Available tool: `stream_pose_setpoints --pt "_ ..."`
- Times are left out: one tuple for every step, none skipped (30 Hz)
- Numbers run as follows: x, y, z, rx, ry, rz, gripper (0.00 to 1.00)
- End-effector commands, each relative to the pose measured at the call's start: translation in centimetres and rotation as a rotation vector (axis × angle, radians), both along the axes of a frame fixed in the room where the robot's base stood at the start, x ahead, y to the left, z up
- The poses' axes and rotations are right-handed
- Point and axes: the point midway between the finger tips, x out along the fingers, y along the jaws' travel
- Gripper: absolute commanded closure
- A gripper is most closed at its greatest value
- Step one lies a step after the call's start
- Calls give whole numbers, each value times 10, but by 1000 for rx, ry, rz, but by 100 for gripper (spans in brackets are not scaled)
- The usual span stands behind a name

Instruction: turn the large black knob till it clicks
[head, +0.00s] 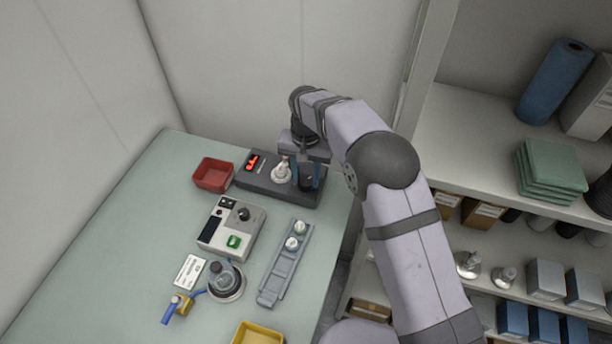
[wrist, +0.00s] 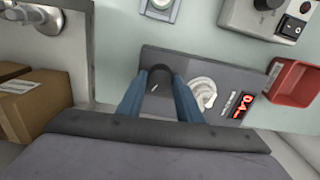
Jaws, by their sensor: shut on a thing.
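The large black knob (wrist: 159,76) sits at one end of a dark grey device with a lit red display (wrist: 242,107). My gripper (wrist: 160,84) is shut on the knob, with one blue finger on each side of it. In the head view my gripper (head: 307,177) points down at the device's right end, and its fingers partly hide the knob. The red digits look like 0.4 in the wrist view. The knob's pointer and scale are not clear.
A white capped part (wrist: 201,91) stands on the device close beside my fingers. A red bin (head: 212,174), a control box with a smaller black knob (head: 231,228), a grey rail with white caps (head: 284,263) and a yellow bin (head: 258,334) share the table. Shelves stand at right.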

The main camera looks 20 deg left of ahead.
Motion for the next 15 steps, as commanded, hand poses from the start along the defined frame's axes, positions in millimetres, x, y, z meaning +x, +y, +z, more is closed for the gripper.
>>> stream_pose_setpoints --pt "1 0 1 1 -4 -19 90" --pt "1 0 1 1 -4 -30 90" --pt "1 0 1 1 -4 -44 90" --pt "1 0 1 1 -4 -51 90" --pt "1 0 1 1 -4 -58 90" --pt "1 0 1 1 -4 -67 90" --pt "1 0 2 2 -4 -72 90" --pt "1 0 2 2 -4 -76 90" --pt "1 0 2 2 -4 -80 90" --pt "1 0 2 2 -4 -82 90" --pt "1 0 2 2 -4 -84 90" --pt "1 0 2 2 -4 -85 90" --pt "1 0 2 2 -4 -86 90" --pt "1 0 2 2 -4 -86 90" --pt "1 0 2 2 -4 -86 90"
